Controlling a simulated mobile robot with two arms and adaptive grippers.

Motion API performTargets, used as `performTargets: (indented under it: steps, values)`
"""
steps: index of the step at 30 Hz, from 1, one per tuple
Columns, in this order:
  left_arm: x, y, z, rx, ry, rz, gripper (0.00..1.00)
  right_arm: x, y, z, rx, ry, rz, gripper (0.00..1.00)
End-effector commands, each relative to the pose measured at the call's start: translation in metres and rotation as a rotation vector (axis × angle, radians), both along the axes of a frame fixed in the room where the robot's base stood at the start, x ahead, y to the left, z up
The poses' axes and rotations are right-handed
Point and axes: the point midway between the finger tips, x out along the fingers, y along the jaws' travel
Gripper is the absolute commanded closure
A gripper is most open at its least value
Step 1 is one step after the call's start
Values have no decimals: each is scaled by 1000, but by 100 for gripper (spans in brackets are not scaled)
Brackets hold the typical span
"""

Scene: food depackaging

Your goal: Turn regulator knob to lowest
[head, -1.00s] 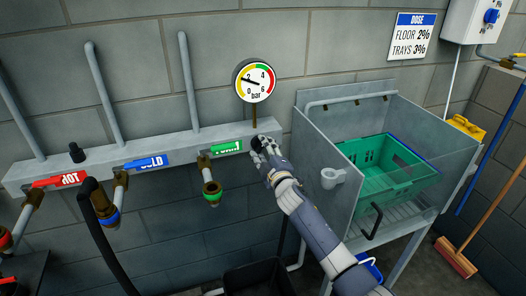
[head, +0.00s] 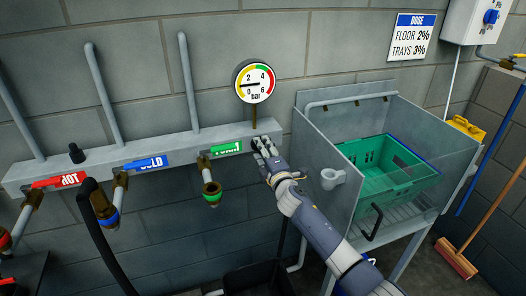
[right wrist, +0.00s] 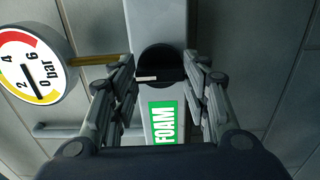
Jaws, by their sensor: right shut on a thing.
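The black regulator knob (right wrist: 160,63) with a white pointer mark sits on the grey manifold rail, beside the green FOAM label (right wrist: 164,122). My right gripper (head: 260,146) is shut on the knob, with one finger on each side of it in the right wrist view. In the head view the gripper mostly hides the knob. The pressure gauge (head: 254,81) stands above it on a brass stem; its needle points between 0 and 2 bar. The gauge also shows in the right wrist view (right wrist: 30,66). My left gripper is out of view.
The rail (head: 190,143) carries HOT (head: 66,180) and COLD (head: 150,163) labels with taps below. A steel sink (head: 318,143) with a green crate (head: 375,182) stands right of my arm. A black hose (head: 102,238) hangs at left.

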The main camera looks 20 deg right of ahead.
Motion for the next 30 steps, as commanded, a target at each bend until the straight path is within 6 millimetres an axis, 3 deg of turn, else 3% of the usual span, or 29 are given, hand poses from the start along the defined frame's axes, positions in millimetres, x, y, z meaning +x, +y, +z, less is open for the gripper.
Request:
performTargets:
  steps: [8, 9, 11, 12, 23, 30]
  values:
    - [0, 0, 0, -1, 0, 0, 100, 0, 0, -2, -6, 2, 0, 81]
    - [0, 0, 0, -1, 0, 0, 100, 0, 0, -2, -6, 2, 0, 52]
    - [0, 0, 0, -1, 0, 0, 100, 0, 0, -2, -6, 2, 0, 39]
    - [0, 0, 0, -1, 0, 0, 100, 0, 0, -1, -5, 2, 0, 37]
    - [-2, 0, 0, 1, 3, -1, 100, 0, 0, 3, -4, -2, 0, 37]
    - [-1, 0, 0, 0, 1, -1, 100, 1, -1, 41, -8, -9, 1, 37]
